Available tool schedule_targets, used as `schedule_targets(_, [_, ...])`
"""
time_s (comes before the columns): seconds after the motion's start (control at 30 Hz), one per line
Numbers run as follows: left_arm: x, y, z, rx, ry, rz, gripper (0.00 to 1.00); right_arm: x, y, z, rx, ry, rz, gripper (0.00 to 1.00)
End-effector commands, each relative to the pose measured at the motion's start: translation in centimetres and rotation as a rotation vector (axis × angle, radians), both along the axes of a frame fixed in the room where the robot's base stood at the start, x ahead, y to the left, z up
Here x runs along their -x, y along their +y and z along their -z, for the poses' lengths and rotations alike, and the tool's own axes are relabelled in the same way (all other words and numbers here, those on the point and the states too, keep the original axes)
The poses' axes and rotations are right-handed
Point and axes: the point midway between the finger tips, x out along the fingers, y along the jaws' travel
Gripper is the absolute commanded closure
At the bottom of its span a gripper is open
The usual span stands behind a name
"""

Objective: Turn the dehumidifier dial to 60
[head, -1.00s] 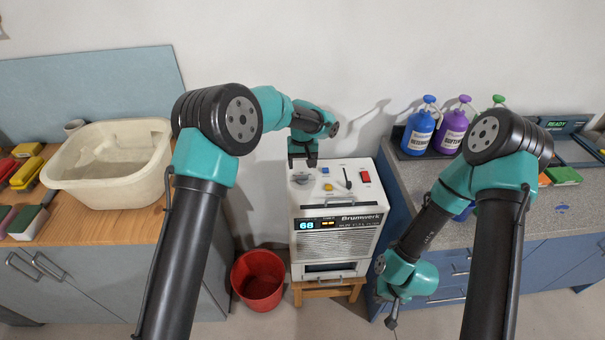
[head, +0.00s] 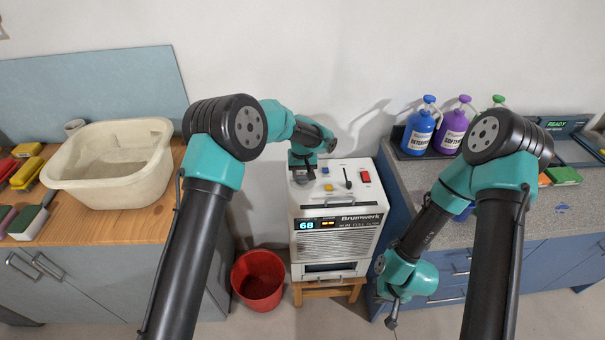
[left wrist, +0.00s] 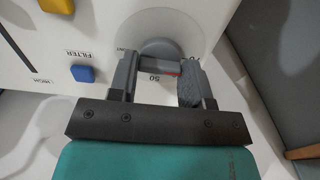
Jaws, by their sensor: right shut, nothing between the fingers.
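The white dehumidifier (head: 336,240) stands on a small wooden stool, its display (head: 306,225) reading 68. In the left wrist view its dial (left wrist: 160,48) shows a grey knob with a red mark, and a printed 50 beside it. My left gripper (head: 302,180) is down at the dial on the top panel. In the left wrist view (left wrist: 157,78) its fingers stand apart on either side of the knob's bar; I cannot see firm contact. The gripper covers the dial in the head view. My right gripper (head: 391,322) is shut and empty, hanging low before the right cabinet.
A blue button (head: 326,170), yellow button (head: 328,187), black slider (head: 348,180) and red switch (head: 366,177) share the top panel. A red bucket (head: 258,280) stands on the floor. A cream basin (head: 112,170) and several bottles (head: 419,132) stand on the side counters.

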Motion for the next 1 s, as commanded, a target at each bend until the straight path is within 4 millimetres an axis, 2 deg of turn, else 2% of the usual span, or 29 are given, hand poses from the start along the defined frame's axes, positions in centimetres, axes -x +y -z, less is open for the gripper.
schedule_targets(0.03, [-0.01, 0.00, -0.01, 0.000, 0.000, 0.000, 0.60, 0.00, 0.00, 0.00, 0.000, 0.000, 0.000, 1.00])
schedule_targets(0.23, [-0.01, 0.00, -0.02, 0.000, 0.000, 0.000, 0.79, 0.00, 0.00, 0.00, 0.000, 0.000, 0.000, 1.00])
schedule_targets(0.67, [-0.01, 0.00, -0.03, 0.000, 0.000, 0.069, 0.79, 0.00, 0.00, 0.00, 0.000, 0.000, 0.000, 1.00])
schedule_targets(1.0, [-0.01, 0.00, -0.04, 0.000, 0.000, 0.293, 0.79, 0.00, 0.00, 0.00, 0.000, 0.000, 0.000, 1.00])
